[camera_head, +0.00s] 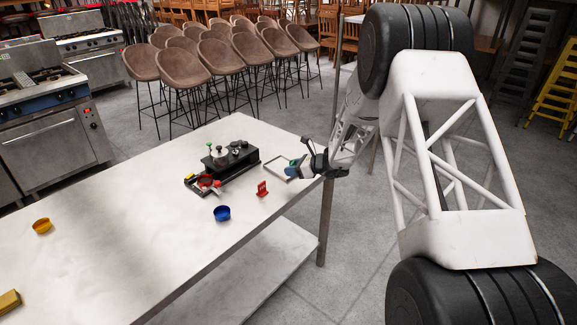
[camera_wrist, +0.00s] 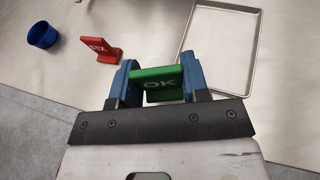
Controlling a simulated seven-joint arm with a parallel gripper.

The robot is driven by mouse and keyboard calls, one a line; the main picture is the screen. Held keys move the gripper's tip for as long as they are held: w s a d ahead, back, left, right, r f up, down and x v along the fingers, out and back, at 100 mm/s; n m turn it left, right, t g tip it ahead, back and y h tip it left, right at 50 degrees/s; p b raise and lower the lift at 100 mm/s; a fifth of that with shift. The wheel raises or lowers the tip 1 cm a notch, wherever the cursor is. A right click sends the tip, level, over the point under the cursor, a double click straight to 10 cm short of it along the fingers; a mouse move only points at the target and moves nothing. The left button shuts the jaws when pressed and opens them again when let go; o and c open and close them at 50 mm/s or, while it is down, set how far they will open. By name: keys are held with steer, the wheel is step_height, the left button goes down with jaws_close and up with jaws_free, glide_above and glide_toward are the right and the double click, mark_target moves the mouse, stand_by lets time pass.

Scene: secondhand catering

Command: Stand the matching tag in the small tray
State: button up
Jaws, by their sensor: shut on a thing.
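My gripper (camera_wrist: 158,82) is shut on a green tag (camera_wrist: 160,87) marked "OK", held between its blue fingers. In the head view my gripper (camera_head: 293,169) is at the table's right end, beside the small tray. The shallow metal tray (camera_wrist: 222,48) lies beyond and to the right of the tag in the wrist view, and looks empty where visible. The tray (camera_head: 270,174) also shows in the head view, partly hidden by my gripper. A red tag (camera_head: 262,189) stands on the table in front of the tray. It also shows in the wrist view (camera_wrist: 102,48), its lettering hard to read.
A black device (camera_head: 240,160) with a green-topped piece stands behind, with a red round piece (camera_head: 206,181) at its front. A blue cup (camera_head: 222,214) is near the front edge. The table's middle left is clear.

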steer(key=w, duration=0.5)
steer(key=w+a, duration=0.1)
steer(key=w, duration=0.2)
steer(key=shift+w+f, duration=0.2)
steer(key=shift+f, duration=0.2)
steer(key=shift+f, duration=1.75)
steer(key=shift+f, duration=0.1)
steer(key=o, duration=0.9)
